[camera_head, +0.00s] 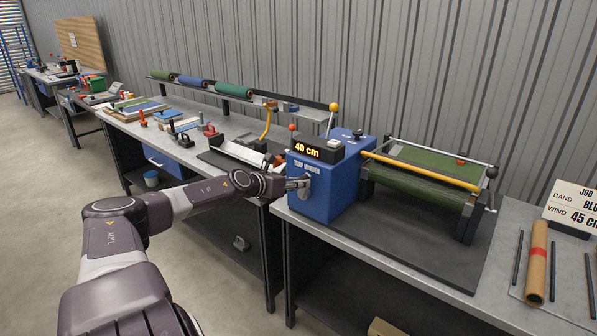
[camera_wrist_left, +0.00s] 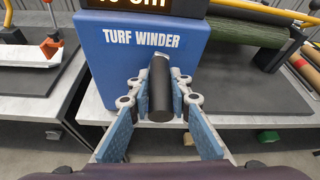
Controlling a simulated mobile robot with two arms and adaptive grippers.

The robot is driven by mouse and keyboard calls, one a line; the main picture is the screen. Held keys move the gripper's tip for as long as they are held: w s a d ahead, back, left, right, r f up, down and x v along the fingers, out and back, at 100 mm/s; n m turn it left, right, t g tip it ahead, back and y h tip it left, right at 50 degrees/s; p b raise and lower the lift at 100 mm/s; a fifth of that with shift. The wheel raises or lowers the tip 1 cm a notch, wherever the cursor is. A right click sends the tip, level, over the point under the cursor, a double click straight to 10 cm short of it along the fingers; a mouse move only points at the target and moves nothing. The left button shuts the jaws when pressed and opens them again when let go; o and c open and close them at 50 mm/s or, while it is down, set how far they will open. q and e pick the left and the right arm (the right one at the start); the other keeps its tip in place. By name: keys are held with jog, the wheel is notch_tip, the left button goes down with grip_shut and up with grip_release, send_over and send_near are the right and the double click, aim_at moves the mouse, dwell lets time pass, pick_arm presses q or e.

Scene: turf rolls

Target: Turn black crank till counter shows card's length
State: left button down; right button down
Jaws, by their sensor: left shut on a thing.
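The blue turf winder (camera_head: 338,185) stands on the bench and also fills the back of the left wrist view (camera_wrist_left: 112,50). Its counter (camera_head: 307,150) reads 40 cm. The job card (camera_head: 571,207), cut off at the right edge, reads "WIND 45 cm", with a band word starting "BLU". My left gripper (camera_head: 301,185) is at the winder's front face. In the left wrist view it (camera_wrist_left: 158,92) is shut on the black crank's grip (camera_wrist_left: 160,100), which points toward the camera. The crank's arm is mostly hidden. My right gripper is out of view.
Green turf (camera_head: 432,168) lies on the winder's roller frame, with a yellow bar (camera_head: 420,172) along its front. A brown tube with a red band (camera_head: 537,262) and dark rods lie at the right. Another bench with tools (camera_head: 185,135) stands at the left.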

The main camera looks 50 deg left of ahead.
pick_arm(q)
jog(key=shift+d+f, duration=0.3)
jog(key=shift+d, duration=0.05)
jog(key=c, duration=1.8)
grip_release()
jog(key=shift+a, duration=0.1)
jog(key=shift+o, duration=0.2)
jog(key=shift+r, duration=0.1)
jog(key=shift+s+a, duration=0.1)
jog(key=shift+s, duration=0.05)
jog(key=shift+s+r, duration=0.1)
jog(key=shift+s, duration=0.4)
jog(key=shift+s+d+r, duration=0.25)
jog(key=shift+s+r, duration=0.1)
jog(key=shift+s, duration=0.15)
jog(key=shift+v, duration=2.45)
